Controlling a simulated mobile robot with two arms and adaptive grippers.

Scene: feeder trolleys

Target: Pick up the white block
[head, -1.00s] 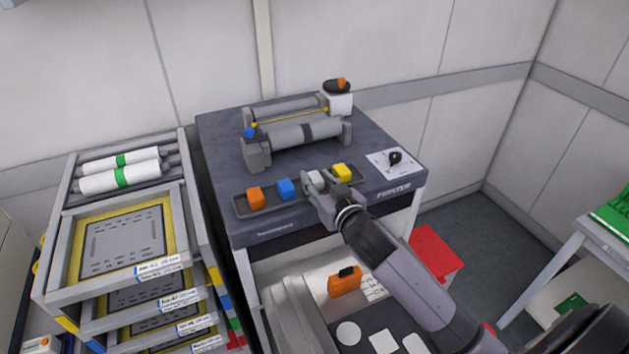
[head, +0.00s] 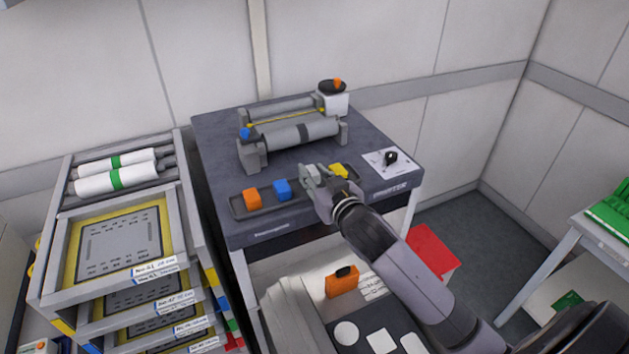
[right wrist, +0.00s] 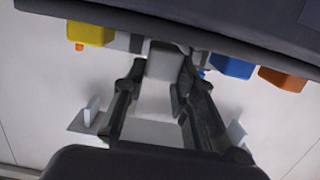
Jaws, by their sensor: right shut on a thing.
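The white block (head: 313,171) is between the fingers of my right gripper (head: 312,178), over the long dark tray (head: 264,209) at the front of the table. The gripper partly hides it. In the right wrist view the pale block (right wrist: 163,64) sits between both fingers of the right gripper (right wrist: 160,85), which is shut on it. A blue block (head: 282,189) is to its left and a yellow block (head: 339,171), partly covered by the gripper, to its right. I cannot tell clearly how far it is above the tray. My left gripper is out of view.
An orange block (head: 252,198) is at the tray's left end. A roller machine (head: 291,136) stands behind the tray. A white plate with a black knob (head: 390,158) is to the right. A rack of framed trays (head: 115,243) stands left of the table.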

